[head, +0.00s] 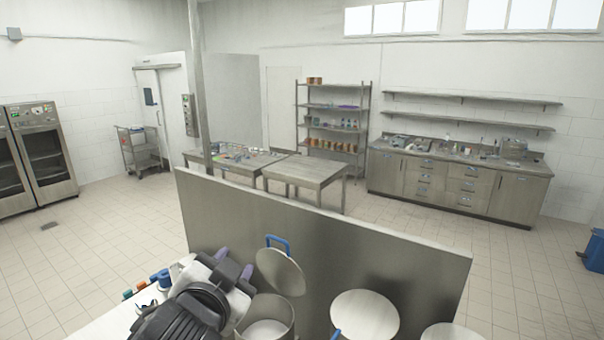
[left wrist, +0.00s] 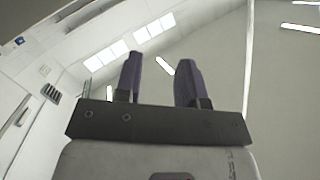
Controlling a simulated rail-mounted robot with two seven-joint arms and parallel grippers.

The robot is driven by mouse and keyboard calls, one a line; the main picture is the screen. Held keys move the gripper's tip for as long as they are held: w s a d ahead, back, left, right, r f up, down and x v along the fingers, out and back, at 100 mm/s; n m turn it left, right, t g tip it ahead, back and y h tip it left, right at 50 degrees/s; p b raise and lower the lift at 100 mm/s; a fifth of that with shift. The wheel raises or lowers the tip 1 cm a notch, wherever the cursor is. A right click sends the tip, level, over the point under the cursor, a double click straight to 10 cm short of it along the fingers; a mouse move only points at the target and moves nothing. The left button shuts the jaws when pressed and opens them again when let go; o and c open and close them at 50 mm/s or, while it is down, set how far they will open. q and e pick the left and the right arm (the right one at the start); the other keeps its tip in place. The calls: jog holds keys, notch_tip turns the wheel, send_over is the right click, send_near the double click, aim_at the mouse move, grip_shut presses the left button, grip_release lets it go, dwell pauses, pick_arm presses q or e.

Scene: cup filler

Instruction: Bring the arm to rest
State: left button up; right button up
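My left arm comes in at the bottom left of the head view. My left gripper (head: 234,264) has two purple fingers that stand apart with nothing between them. It is above the counter, just left of a raised round lid. In the left wrist view the gripper (left wrist: 159,80) also shows two separated fingers, with only ceiling and wall behind them. My right gripper is not in view.
The raised lid (head: 281,273) with a blue handle leans over an open steel pot (head: 266,331). Round lids (head: 365,313) lie to the right. A metal panel (head: 330,260) stands behind them. Small bottles (head: 140,286) stand on the white counter (head: 105,325) at left.

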pick_arm(q)
jog(key=s+a+f+n+g+y+p, duration=0.1)
jog(key=s+a+f+n+g, duration=0.2)
jog(key=s+f, duration=0.7)
jog(key=s+a+f+n+g, duration=0.15)
jog(key=s+a+f, duration=0.3)
jog(key=f, duration=0.85)
jog(key=s+a+f+n+g+y+p, duration=0.1)
jog(key=s+a+f+g, duration=0.25)
jog(key=s+f, duration=0.65)
jog(key=s+f+g, duration=0.4)
jog(key=s+f, duration=0.6)
jog(key=s, duration=0.1)
jog(key=shift+s+d+f, duration=0.15)
jog(key=shift+s+d, duration=0.05)
jog(key=shift+n, duration=0.25)
